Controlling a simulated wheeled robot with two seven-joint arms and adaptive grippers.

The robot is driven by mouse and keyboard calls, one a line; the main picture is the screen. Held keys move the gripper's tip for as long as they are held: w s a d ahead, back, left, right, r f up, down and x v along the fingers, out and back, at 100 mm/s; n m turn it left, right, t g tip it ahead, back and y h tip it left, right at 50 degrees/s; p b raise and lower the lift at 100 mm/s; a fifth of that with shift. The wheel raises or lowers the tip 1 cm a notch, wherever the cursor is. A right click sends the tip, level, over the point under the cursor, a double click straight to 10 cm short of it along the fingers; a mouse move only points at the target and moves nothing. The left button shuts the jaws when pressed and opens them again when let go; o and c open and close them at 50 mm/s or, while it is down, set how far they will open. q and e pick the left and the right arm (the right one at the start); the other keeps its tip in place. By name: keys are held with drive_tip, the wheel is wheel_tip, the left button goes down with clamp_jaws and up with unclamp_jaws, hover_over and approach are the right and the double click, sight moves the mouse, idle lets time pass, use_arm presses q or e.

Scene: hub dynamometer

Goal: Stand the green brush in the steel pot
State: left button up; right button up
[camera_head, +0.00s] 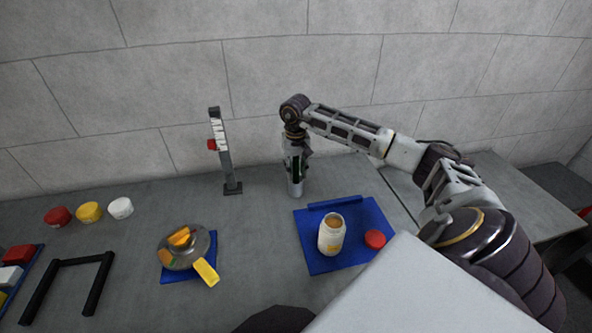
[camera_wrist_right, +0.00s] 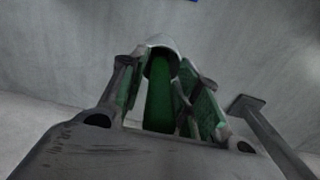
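The steel pot (camera_head: 295,188) is a slim grey cylinder standing on the bench near the back wall, directly below my right gripper. My right gripper (camera_head: 296,165) points down over it. In the wrist view the green brush (camera_wrist_right: 158,100) runs as a green shaft between the two fingers, with its far end at the pale rim of the pot (camera_wrist_right: 162,50). The fingers stand either side of the shaft with gaps visible, so the gripper looks open around it. The brush's lower end is hidden. My left gripper is not in view.
A post on a base (camera_head: 231,187) stands just left of the pot. A blue tray (camera_head: 318,262) with a jar (camera_head: 332,235) and red lid (camera_head: 375,239) lies in front right. A metal pan (camera_head: 180,258) sits on a blue mat at front left. Bench between is clear.

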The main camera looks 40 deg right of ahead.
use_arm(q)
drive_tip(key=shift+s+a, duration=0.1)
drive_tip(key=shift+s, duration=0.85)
use_arm(e)
drive_tip(key=shift+r, duration=0.15)
drive_tip(key=shift+r, duration=0.55)
wheel_tip(320, 180, up, 6)
drive_tip(key=shift+f, duration=0.2)
wheel_tip(320, 180, up, 4)
drive_tip(key=shift+f, duration=0.15)
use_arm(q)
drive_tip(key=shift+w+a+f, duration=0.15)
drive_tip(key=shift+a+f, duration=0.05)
use_arm(e)
drive_tip(key=shift+r, duration=0.8)
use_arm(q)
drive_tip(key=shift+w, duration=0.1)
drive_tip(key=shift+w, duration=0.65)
